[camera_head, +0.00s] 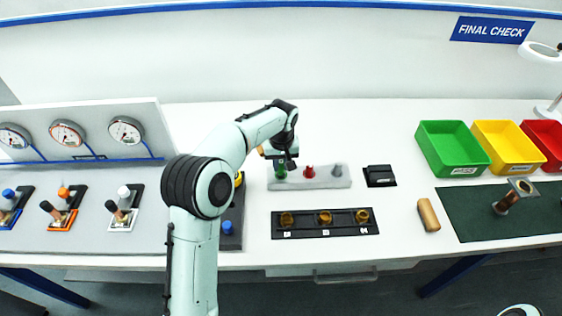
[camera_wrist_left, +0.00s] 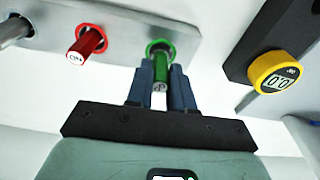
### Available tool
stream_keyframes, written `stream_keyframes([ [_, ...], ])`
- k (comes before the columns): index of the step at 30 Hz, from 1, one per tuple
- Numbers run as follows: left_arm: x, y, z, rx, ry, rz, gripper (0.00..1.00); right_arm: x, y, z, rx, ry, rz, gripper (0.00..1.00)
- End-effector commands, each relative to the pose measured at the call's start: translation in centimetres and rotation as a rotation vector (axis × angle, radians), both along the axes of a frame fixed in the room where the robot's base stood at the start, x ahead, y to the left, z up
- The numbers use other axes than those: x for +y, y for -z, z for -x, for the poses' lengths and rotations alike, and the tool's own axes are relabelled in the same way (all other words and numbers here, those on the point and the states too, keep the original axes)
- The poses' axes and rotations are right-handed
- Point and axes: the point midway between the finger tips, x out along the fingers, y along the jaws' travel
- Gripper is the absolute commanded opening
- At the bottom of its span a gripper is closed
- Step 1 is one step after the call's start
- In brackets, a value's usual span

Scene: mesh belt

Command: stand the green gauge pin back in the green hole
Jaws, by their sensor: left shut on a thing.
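The green gauge pin (camera_wrist_left: 160,74) is between the two fingers of my left gripper (camera_wrist_left: 160,88), which is shut on it. In the wrist view its far end meets the green-ringed hole (camera_wrist_left: 159,46) in the grey block (camera_wrist_left: 125,25). I cannot tell how deep it sits. In the head view the green pin (camera_head: 281,171) looks upright at the left end of the grey block (camera_head: 318,183), under my left gripper (camera_head: 285,164). A red pin (camera_wrist_left: 85,44) stands in the red-ringed hole beside it, also seen in the head view (camera_head: 309,172). My right gripper is not in view.
A black tray (camera_head: 305,231) with several brass parts lies in front of the block. A small black box (camera_head: 380,175) is to its right. Green, yellow and red bins stand farther right.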

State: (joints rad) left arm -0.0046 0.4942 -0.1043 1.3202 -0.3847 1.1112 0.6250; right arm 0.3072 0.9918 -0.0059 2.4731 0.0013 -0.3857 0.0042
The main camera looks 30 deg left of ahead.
Motion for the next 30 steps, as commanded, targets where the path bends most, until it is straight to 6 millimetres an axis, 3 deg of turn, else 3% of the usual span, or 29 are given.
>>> stream_keyframes([
  [22,0.0,1.9,0.0,0.000,0.000,0.000,0.00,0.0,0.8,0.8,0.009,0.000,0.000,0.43],
  [23,0.0,1.9,0.0,0.000,0.000,0.000,0.25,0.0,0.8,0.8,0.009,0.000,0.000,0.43],
  [25,0.0,1.9,0.0,-0.001,0.000,-0.001,0.48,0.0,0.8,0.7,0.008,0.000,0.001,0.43],
  [30,0.0,1.8,0.0,-0.001,0.000,-0.001,0.51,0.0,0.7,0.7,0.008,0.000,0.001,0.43],
])
